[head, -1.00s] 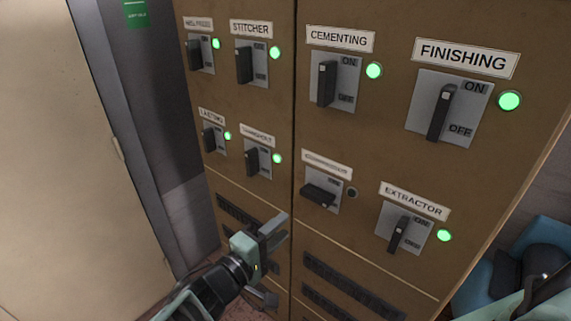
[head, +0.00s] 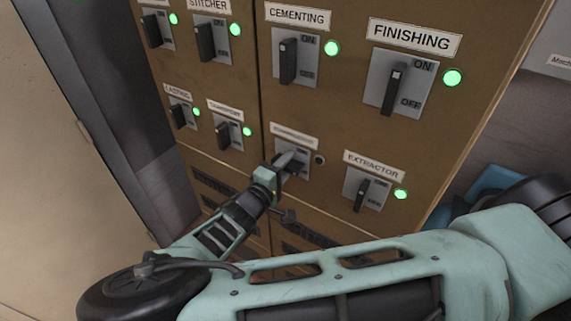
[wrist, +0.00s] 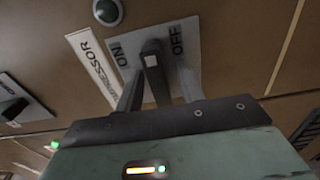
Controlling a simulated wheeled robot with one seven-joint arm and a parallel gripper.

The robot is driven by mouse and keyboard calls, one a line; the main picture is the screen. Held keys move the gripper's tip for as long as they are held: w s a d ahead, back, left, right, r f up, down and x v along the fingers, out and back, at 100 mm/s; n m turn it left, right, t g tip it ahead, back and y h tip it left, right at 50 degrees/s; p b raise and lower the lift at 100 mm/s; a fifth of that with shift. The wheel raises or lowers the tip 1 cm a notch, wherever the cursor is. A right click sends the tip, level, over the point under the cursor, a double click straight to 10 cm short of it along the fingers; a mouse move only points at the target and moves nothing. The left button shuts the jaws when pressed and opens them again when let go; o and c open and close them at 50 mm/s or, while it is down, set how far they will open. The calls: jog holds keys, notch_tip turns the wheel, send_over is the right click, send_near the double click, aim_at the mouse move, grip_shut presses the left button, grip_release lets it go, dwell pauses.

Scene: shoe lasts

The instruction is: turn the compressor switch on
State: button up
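The compressor switch is a grey plate (head: 302,156) with a dark handle, on the brown cabinet's lower row. Its lamp (head: 319,160) is dark and also shows in the wrist view (wrist: 107,12). In the wrist view the handle (wrist: 153,62) lies crosswise, pointing toward my gripper, neither at ON nor at OFF. My gripper (head: 286,163) is at the switch and hides most of the handle in the head view. In the wrist view my gripper (wrist: 160,80) is open, one finger on each side of the handle. I cannot tell whether either finger touches it.
The extractor switch (head: 362,191) is to the right, its lamp lit green. The transport switch (head: 224,134) is to the left, and the cementing switch (head: 289,60) above; both have lit lamps. Slotted vents lie below.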

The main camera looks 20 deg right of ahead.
grip_shut()
jog(key=shift+n, duration=0.3)
jog(key=n+b, duration=0.1)
jog(key=n, duration=1.1)
jog(key=shift+n, duration=0.3)
jog(key=n, duration=0.4)
jog(key=shift+f+n, duration=0.1)
jog(key=shift+n, duration=0.2)
jog(key=shift+a, duration=0.1)
